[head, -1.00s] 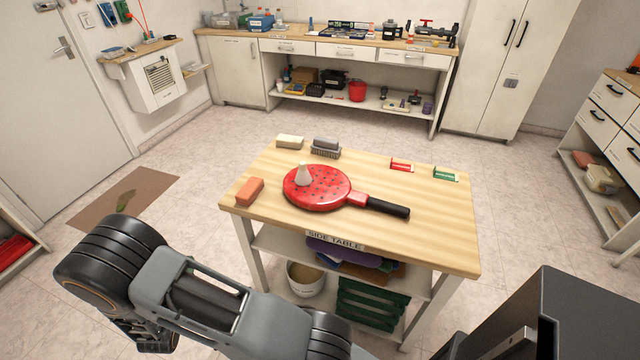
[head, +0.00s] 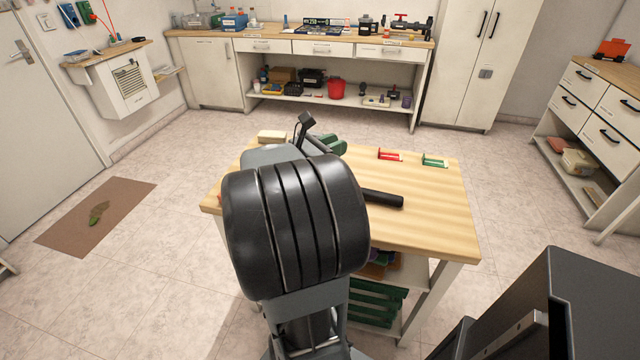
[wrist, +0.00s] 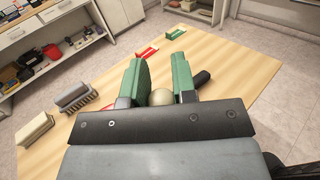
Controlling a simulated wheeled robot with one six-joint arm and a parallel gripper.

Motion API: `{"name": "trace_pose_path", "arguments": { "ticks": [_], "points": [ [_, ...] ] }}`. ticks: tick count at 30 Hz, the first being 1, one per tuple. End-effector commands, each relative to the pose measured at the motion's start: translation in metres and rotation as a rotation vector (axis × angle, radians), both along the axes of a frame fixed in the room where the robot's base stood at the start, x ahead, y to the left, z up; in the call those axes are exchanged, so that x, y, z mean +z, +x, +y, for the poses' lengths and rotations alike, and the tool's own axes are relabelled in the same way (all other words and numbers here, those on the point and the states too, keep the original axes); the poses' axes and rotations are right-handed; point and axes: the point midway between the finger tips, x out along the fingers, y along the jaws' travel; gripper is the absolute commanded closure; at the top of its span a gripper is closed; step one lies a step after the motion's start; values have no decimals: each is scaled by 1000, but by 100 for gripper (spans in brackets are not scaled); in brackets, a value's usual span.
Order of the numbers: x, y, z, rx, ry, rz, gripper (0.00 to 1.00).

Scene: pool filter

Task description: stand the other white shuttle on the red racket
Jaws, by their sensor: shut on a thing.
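My gripper (wrist: 158,64) has green fingers shut on a white shuttle (wrist: 161,97). Only the shuttle's pale rounded end shows between the fingers in the wrist view. In the head view my gripper (head: 327,143) is over the back part of the side table, mostly behind my arm. The black handle of the red racket (head: 383,198) sticks out to the right of my arm, and it also shows in the wrist view (wrist: 202,78). The racket's red head and the shuttle standing on it a second ago are hidden behind my arm.
On the side table (head: 435,205), a cream block (head: 271,137) lies at the back left, a red piece (head: 389,154) and a green piece (head: 434,160) at the back right. A grey brush (wrist: 75,97) shows in the wrist view.

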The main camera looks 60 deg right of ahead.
Motion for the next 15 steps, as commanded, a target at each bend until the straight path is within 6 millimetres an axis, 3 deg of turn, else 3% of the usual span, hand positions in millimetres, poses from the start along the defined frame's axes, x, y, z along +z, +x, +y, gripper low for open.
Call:
{"name": "trace_pose_path", "arguments": {
  "ticks": [3,7,11,15],
  "points": [
    [9,-25,-4,-49,-3,-1,97],
    [10,-32,-9,-73,-2,2,97],
    [0,-16,-23,-79,-1,6,97],
    [-17,14,-45,-78,0,6,97]
  ]
}}
